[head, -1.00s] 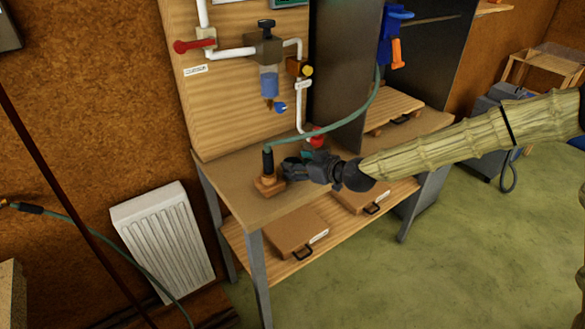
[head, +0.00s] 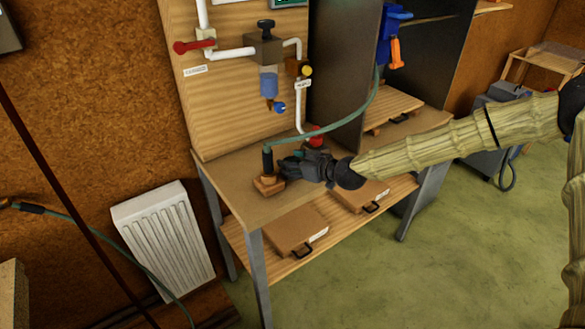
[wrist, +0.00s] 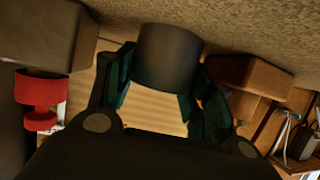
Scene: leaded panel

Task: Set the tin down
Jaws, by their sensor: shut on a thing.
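My gripper (head: 286,164) is low over the left part of the bench top (head: 240,207). In the wrist view, its fingers (wrist: 162,85) are shut around a dark grey cylinder, which looks like the tin (wrist: 168,58). The cylinder's far end meets the tan surface at the top of the picture; I cannot tell if it touches.
A red knob (head: 315,130) is behind my gripper. The front bench edge is close.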

